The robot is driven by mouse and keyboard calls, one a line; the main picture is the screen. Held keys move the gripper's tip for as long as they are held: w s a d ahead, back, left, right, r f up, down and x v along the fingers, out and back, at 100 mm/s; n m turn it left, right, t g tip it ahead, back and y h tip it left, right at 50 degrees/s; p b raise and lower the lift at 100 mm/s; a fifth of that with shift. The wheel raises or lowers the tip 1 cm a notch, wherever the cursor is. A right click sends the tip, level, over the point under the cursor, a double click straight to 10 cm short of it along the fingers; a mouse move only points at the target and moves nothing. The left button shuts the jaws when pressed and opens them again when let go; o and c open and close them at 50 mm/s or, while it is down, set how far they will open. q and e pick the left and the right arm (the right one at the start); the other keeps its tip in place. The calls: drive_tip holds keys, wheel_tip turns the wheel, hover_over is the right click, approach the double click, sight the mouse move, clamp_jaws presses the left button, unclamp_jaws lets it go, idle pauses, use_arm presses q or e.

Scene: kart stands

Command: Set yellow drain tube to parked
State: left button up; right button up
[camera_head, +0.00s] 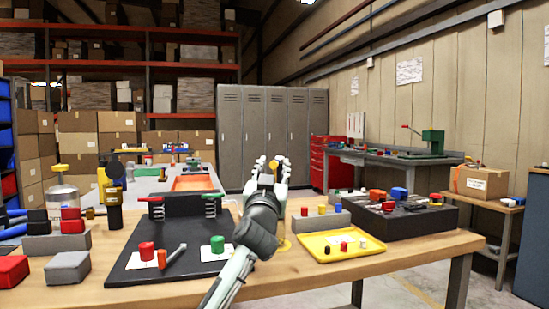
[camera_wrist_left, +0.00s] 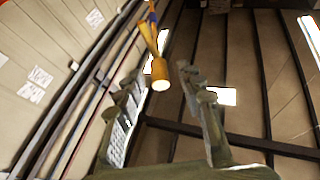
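The yellow drain tube shows in the left wrist view (camera_wrist_left: 160,72) as a yellow-orange cylinder end with thinner yellow parts running up behind it. In the head view a small yellow piece (camera_head: 274,165) shows between the fingertips of my left gripper (camera_head: 270,168), and a yellow base part (camera_head: 282,244) shows low behind my wrist. In the wrist view the fingers of my left gripper (camera_wrist_left: 160,88) are spread, with the tube end between them and gaps on both sides. My wrist hides most of the middle of the tube. My right gripper is not in view.
A black board (camera_head: 130,268) with red and green knobs and springs lies left of my arm on the wooden table (camera_head: 340,275). A yellow tray (camera_head: 362,252) and a black box (camera_head: 425,220) of coloured parts stand right. A clear jar (camera_head: 63,196) stands far left.

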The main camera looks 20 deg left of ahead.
use_arm(q)
drive_tip(key=shift+x, duration=2.35)
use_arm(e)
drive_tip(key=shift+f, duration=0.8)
use_arm(q)
drive_tip(key=shift+c, duration=0.3)
clamp_jaws()
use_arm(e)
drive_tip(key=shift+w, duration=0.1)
